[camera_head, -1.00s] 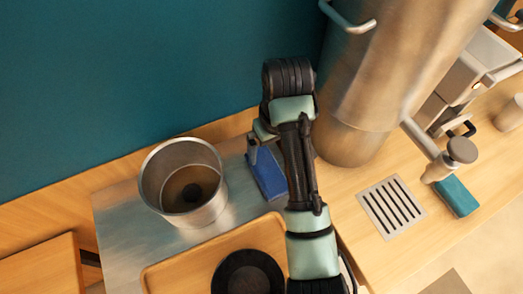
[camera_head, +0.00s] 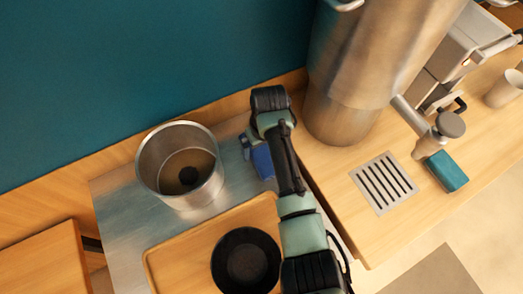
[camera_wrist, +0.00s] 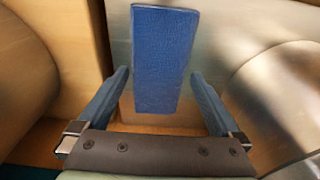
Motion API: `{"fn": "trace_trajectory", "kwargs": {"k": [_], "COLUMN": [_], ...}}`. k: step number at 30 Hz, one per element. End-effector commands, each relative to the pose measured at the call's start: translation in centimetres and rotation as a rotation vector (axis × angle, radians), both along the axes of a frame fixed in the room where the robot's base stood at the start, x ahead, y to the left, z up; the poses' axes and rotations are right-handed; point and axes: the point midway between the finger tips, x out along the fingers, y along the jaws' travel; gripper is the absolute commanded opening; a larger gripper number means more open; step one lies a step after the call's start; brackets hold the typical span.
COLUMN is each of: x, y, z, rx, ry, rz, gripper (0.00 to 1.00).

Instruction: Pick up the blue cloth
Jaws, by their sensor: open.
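The blue cloth (camera_wrist: 162,62) is a flat blue rectangle lying on the steel plate. In the head view the cloth (camera_head: 262,163) shows only in part, with my arm covering its right side. In the wrist view my gripper (camera_wrist: 160,88) is open, with one finger to the left and one to the right of the cloth's near half. I see no finger touching it. In the head view the gripper (camera_head: 250,143) is over the cloth's far end, mostly hidden by my wrist.
A steel pot (camera_head: 180,170) stands close to the left of the cloth. A large steel cylinder (camera_head: 345,110) stands to the right. A wooden tray (camera_head: 185,258) with a black bowl (camera_head: 246,262) is in front. A drain grate (camera_head: 385,183) and a teal block (camera_head: 446,170) lie farther right.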

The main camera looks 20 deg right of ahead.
Motion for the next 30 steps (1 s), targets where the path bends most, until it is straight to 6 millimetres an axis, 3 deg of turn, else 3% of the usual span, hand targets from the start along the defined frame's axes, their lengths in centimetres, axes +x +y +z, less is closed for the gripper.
{"fn": "trace_trajectory", "kwargs": {"k": [9, 21, 30], "x": [0.10, 0.09, 0.16], "y": [0.03, 0.02, 0.01], "z": [-0.62, -0.58, 0.07], "rx": [-0.001, -0.001, 0.000], "ry": [-0.001, -0.001, -0.003], "rz": [0.001, 0.000, 0.000], "gripper": [1.00, 0.31, 0.31]}}
